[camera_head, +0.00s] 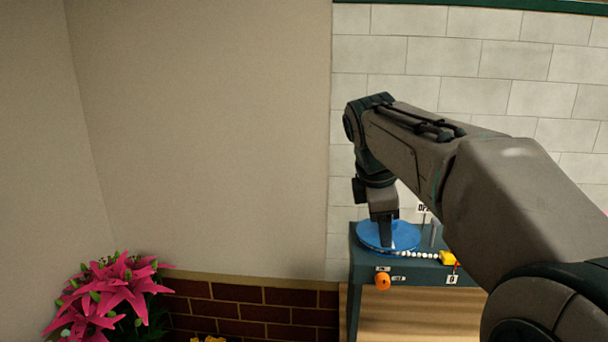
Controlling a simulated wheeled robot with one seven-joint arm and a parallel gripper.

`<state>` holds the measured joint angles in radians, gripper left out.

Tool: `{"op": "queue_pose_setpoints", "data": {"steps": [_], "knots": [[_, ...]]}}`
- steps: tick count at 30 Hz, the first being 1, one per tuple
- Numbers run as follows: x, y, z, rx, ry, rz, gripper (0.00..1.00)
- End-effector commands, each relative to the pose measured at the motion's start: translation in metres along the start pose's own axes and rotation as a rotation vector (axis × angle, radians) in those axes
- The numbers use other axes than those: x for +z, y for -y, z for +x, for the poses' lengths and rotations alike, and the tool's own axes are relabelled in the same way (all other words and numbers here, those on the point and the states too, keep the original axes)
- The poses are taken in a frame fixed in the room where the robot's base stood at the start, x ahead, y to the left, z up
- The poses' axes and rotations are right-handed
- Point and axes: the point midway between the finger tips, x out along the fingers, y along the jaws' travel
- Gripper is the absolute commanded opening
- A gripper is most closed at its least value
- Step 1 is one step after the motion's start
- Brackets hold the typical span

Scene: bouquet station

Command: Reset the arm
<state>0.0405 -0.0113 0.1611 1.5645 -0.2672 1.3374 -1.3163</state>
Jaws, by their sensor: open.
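My arm reaches in from the right edge and bends down at its far end. My gripper (383,230) points downward over a blue round disc (404,237) on a dark green station (425,270). The fingertips overlap the disc in this view; I cannot tell whether they touch it. Nothing is visibly held between the fingers, though they are small and seen from one side.
An orange knob (383,281), a yellow block (447,258) and a row of white beads (415,254) sit along the station's front. Pink lilies (118,290) stand at the lower left. A tiled wall (400,55) is behind.

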Motion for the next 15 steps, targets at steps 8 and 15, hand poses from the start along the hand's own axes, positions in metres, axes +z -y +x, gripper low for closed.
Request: {"op": "queue_pose_setpoints", "data": {"steps": [8, 15], "knots": [[-0.001, 0.099, 0.039, -0.015, -0.078, 0.557, 0.59], [-0.004, 0.186, 0.083, -0.067, -0.154, 1.064, 0.59]]}}
